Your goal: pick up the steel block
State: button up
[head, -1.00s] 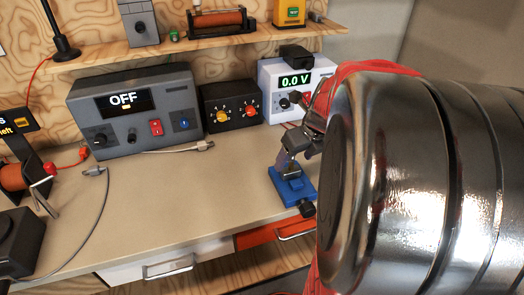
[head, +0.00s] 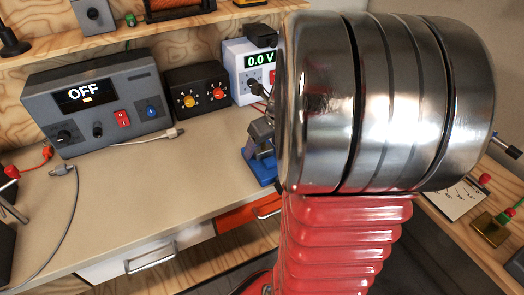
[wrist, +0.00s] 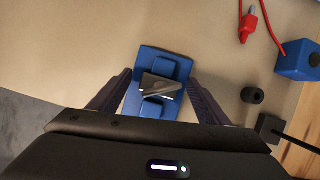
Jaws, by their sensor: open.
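The steel block (wrist: 160,86) is a small grey metallic piece with a bright edge, sitting in the blue holder (wrist: 149,55) in the wrist view. In the head view the grey block (head: 262,131) shows above the blue base (head: 257,165), beside my arm, which partly covers it. My gripper (wrist: 160,77) is open in the wrist view, with one dark finger on each side of the holder and the block between them. I cannot tell how far above the block the fingertips are. The fingers are hidden in the head view.
In the wrist view a black knob (wrist: 253,95), a black box (wrist: 271,127), a red clip (wrist: 248,24) and a blue cube (wrist: 300,61) lie to the right. A grey power supply (head: 98,105) and a white meter (head: 247,72) stand behind. The left benchtop is mostly clear.

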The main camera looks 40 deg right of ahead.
jog(key=shift+c, duration=0.4)
jog(key=c, duration=1.1)
notch_tip(320, 180, up, 10)
jog(key=shift+r, duration=0.1)
dwell(0.4)
